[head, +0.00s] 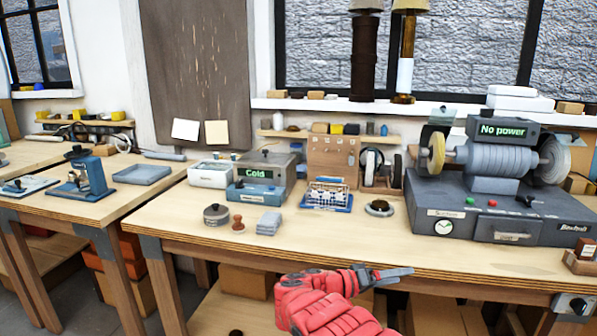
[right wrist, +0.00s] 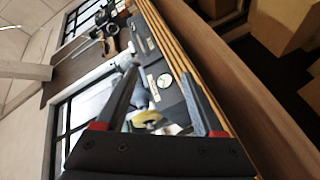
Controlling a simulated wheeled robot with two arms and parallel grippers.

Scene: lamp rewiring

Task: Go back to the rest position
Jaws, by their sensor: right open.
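My right gripper (head: 385,275) is in the head view at the lower middle, in front of the workbench (head: 290,248) edge. Its red arm comes up from the bottom. In the right wrist view the two fingers of the right gripper (right wrist: 165,100) stand apart with nothing held between them. Beyond the fingers that view shows the grey bench grinder (right wrist: 168,88), turned on its side. My left gripper is not in the head view.
The grinder (head: 495,160) with a "No power" display stands at the right. A box reading "Cold" (head: 256,192), a blue rack (head: 328,200), a round dish (head: 379,208), a lidded pot (head: 216,214) and grey cloths (head: 268,224) sit on the bench. Its front strip is clear.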

